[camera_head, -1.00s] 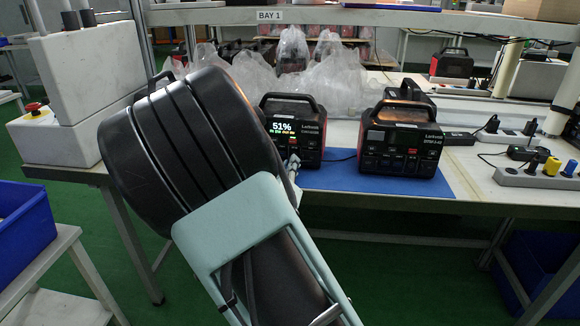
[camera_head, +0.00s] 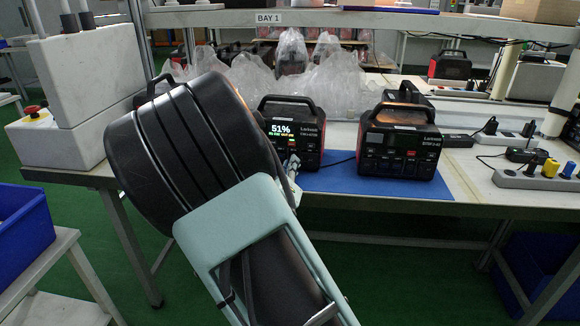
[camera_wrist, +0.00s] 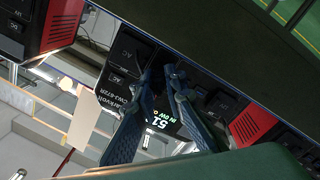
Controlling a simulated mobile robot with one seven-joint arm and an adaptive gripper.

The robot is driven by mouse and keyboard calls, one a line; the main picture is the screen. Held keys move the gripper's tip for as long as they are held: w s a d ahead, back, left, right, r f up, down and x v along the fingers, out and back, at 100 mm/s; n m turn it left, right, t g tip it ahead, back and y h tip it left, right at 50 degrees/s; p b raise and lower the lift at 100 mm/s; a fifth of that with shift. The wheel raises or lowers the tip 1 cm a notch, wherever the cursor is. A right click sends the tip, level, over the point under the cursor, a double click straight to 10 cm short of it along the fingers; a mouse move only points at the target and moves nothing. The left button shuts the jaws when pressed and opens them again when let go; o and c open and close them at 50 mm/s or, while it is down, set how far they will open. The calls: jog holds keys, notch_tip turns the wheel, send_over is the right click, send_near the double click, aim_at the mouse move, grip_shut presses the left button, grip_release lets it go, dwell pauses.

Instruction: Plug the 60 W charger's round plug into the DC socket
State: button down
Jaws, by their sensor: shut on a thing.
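The power station with the lit 51% display (camera_head: 293,131) stands at the left of the blue mat. It also shows tilted in the wrist view (camera_wrist: 122,88). My gripper (camera_head: 292,167) is at its lower front, partly hidden behind my arm. In the wrist view my gripper's (camera_wrist: 165,76) two dark fingers come close together at the front panel. They are shut on the round plug, which is too small and covered to make out. I cannot tell whether the plug is in the DC socket, which is hidden.
A second power station (camera_head: 400,140), its display dark, stands to the right on the blue mat (camera_head: 390,186). Clear plastic bags (camera_head: 335,85) lie behind. Power strips (camera_head: 535,178) and black adapters are at the right. A white block machine (camera_head: 65,140) stands left.

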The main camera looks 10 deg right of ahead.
jog(key=shift+w+d, duration=0.1)
jog(key=shift+w, duration=0.1)
jog(key=c, duration=1.9)
grip_release()
jog(key=v, duration=1.2)
